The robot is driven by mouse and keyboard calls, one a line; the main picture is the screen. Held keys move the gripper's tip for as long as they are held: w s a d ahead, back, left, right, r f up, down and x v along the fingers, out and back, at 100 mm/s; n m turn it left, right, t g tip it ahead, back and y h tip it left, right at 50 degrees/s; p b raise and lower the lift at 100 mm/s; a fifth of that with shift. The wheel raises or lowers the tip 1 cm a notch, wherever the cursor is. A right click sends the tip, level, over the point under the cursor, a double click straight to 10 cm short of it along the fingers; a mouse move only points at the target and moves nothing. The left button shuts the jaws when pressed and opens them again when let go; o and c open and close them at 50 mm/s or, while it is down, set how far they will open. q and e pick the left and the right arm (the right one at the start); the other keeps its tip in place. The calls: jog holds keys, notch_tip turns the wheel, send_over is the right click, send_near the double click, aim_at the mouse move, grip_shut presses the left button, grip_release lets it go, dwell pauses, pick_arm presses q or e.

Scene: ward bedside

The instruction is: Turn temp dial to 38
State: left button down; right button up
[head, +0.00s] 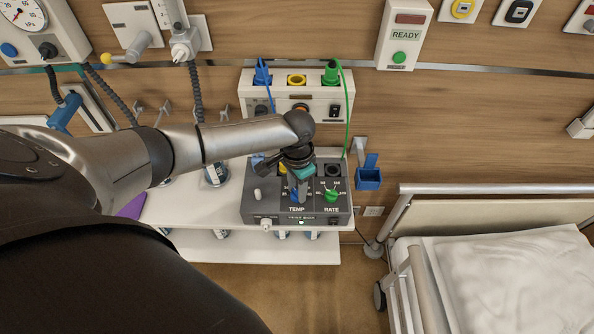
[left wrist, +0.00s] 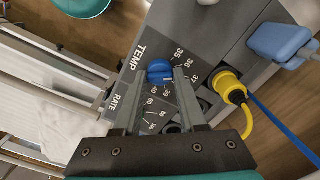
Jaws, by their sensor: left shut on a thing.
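The grey vent box (head: 260,208) stands on the white shelf, with a TEMP dial and a RATE dial on its front panel. My left gripper (head: 298,192) reaches down to the blue TEMP dial (head: 294,193) and is shut on it. In the left wrist view my left gripper (left wrist: 162,76) has one finger on each side of the blue TEMP dial (left wrist: 158,69). The numbers 35, 36, 37, 39 and 40 show around it; 38 is hidden by a finger. I cannot tell where the dial's pointer stands. The green RATE dial (head: 331,195) is right of it.
A white shelf (head: 190,207) carries the box. A yellow plug (left wrist: 226,86) sits at the box's side. A bed (head: 500,270) stands at the right.

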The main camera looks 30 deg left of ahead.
pick_arm(q)
jog(key=m+p, duration=0.2)
jog(key=m, duration=0.2)
jog(key=shift+r+m, duration=0.1)
jog(key=shift+m, duration=0.2)
jog(key=m, duration=0.5)
jog(key=shift+p, duration=0.4)
jog(key=shift+m, duration=0.3)
jog(key=shift+c, duration=2.4)
grip_release()
notch_tip(320, 180, up, 15)
jog(key=shift+p, duration=0.45)
